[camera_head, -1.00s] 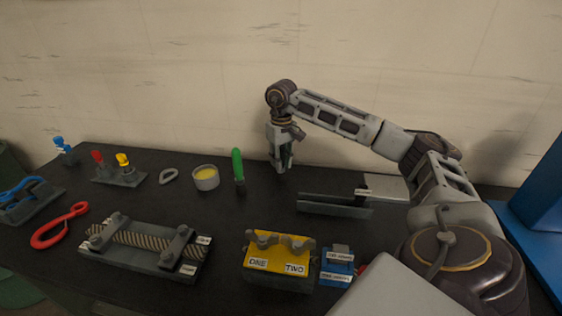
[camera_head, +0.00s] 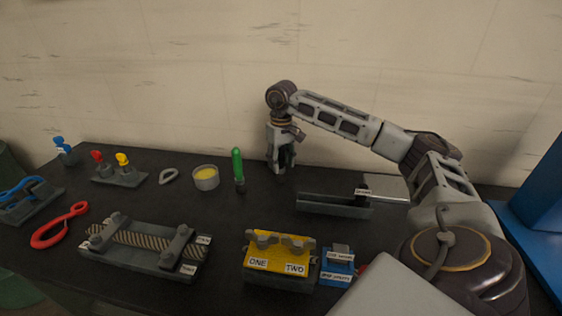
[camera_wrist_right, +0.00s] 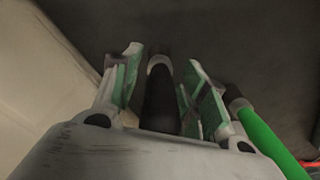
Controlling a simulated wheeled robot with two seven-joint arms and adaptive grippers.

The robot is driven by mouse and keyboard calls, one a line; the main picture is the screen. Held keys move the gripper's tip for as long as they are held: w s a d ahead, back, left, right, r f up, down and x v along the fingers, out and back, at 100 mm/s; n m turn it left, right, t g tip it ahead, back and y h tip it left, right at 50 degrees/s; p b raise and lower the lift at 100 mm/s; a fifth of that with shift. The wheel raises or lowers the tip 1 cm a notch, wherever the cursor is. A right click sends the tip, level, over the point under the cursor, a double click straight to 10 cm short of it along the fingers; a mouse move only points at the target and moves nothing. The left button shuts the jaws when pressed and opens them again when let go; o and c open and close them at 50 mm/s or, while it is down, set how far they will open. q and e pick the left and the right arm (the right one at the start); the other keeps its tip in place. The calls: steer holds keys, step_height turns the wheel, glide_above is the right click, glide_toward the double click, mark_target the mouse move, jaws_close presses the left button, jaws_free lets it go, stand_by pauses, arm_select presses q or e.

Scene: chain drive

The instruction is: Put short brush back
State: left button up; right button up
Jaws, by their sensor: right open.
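My right gripper (camera_head: 281,166) is low over the back of the dark table, in front of the wall. Its jaws are open. The right wrist view shows its two fingers (camera_wrist_right: 167,78) on either side of a dark, round shaft with a grey band near its far end, apparently a brush handle (camera_wrist_right: 160,95). I cannot tell whether the fingers touch it. A green-handled brush-like tool (camera_head: 238,165) stands upright just left of the gripper; its green handle (camera_wrist_right: 265,135) also shows at the right of the wrist view. My left gripper is not in view.
A grey cup with yellow contents (camera_head: 206,178) and a grey chain link (camera_head: 169,176) lie left of the green tool. A grey tray (camera_head: 335,206) is right of the gripper. A yellow block (camera_head: 281,262) and a rope fixture (camera_head: 145,250) are in front.

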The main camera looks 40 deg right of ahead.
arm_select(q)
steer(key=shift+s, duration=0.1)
arm_select(e)
steer(key=shift+r, duration=0.15)
steer(key=shift+r, duration=0.55)
step_height(320, 180, up, 4)
steer(key=shift+r+p, duration=0.2)
steer(key=shift+p, duration=0.1)
step_height(320, 180, up, 5)
steer(key=shift+f+p, duration=0.1)
steer(key=shift+p, duration=0.2)
steer(key=shift+r, duration=0.75)
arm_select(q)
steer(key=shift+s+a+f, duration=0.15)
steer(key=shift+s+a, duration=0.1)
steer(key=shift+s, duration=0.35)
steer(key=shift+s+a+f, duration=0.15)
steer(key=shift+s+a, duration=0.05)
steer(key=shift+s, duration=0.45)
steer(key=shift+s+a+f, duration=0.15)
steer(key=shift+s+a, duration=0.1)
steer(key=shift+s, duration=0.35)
arm_select(e)
steer(key=shift+r, duration=0.1)
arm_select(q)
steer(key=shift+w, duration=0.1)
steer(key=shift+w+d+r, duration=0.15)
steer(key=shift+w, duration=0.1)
